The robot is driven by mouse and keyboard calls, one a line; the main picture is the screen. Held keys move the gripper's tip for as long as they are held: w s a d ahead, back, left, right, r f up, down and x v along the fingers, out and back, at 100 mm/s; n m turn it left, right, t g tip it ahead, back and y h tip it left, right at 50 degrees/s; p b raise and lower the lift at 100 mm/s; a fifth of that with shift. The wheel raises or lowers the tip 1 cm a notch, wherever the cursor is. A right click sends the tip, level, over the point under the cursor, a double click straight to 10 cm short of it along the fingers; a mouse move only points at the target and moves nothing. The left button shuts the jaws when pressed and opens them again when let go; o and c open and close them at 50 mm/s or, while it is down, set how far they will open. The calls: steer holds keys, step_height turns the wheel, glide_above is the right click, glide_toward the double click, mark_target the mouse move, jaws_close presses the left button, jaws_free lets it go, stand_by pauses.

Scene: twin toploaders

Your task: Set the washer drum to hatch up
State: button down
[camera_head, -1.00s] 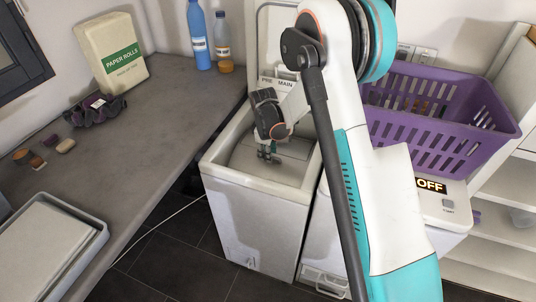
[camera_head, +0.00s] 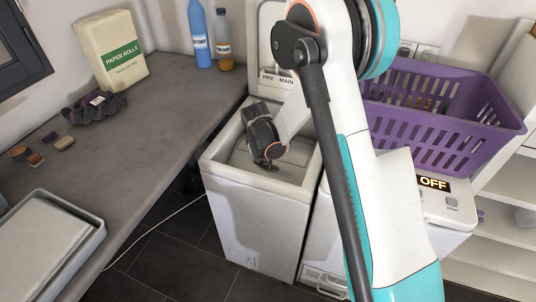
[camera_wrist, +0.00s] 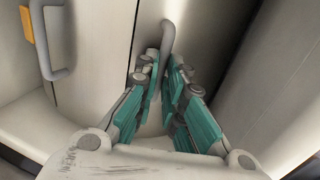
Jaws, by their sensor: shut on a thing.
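The left toploader washer (camera_head: 255,225) stands with its lid (camera_head: 268,50) raised, and my wrist reaches down into its top opening. In the wrist view, my gripper (camera_wrist: 166,68) has its teal fingers closed on a grey bar handle (camera_wrist: 168,36) on the pale drum surface (camera_wrist: 105,45). A second grey handle (camera_wrist: 62,73) with an orange tab (camera_wrist: 27,24) is at the left of that view, apart from the fingers. In the head view, my wrist hides the fingertips and the handle. No open hatch can be made out.
A second toploader (camera_head: 445,210) stands to the right, its display reading OFF, with a purple basket (camera_head: 440,115) on top.

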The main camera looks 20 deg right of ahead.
steer(key=shift+s+a+f, duration=0.4)
steer(key=shift+s+a, duration=0.05)
steer(key=shift+s, duration=0.15)
steer(key=c, duration=1.7)
jaws_free()
steer(key=shift+r, duration=0.15)
steer(key=v, duration=1.1)
steer(key=shift+s+a+r, duration=0.1)
steer(key=shift+s+r, duration=0.05)
steer(key=shift+r, duration=0.2)
